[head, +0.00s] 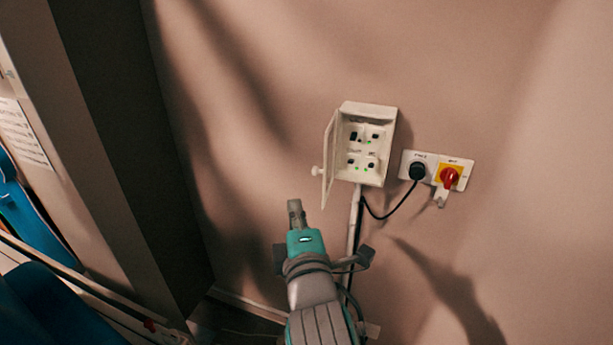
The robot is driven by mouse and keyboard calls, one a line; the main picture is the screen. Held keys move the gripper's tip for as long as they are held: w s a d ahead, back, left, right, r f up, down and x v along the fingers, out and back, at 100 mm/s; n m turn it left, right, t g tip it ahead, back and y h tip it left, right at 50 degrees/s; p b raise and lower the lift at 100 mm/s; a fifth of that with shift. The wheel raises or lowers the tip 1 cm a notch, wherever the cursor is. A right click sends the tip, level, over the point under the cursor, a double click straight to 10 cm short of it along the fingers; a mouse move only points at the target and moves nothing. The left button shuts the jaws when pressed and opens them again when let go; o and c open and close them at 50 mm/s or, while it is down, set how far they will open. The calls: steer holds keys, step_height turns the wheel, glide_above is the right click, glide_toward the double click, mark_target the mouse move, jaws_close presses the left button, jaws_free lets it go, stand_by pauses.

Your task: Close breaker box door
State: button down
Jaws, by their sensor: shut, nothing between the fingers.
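The white breaker box (376,112) is mounted on the wall, right of the middle in the head view. Switches and green lights (364,148) show inside the box. My gripper (294,203) is shut and empty. It is below and left of the door in the picture, apart from it. How far it is from the door in depth is hard to tell.
Right of the box is a wall plate (407,157) with a black plug (417,171) and a red and yellow rotary switch (449,177). A black cable (385,217) loops below the box. A white conduit (354,215) runs down the wall. Blue furniture (40,305) stands at lower left.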

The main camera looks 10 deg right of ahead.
steer(key=w+d+r, duration=0.1)
steer(key=w+d, duration=0.2)
steer(key=w, duration=0.6)
stand_by(0.5)
steer(key=shift+d, duration=0.1)
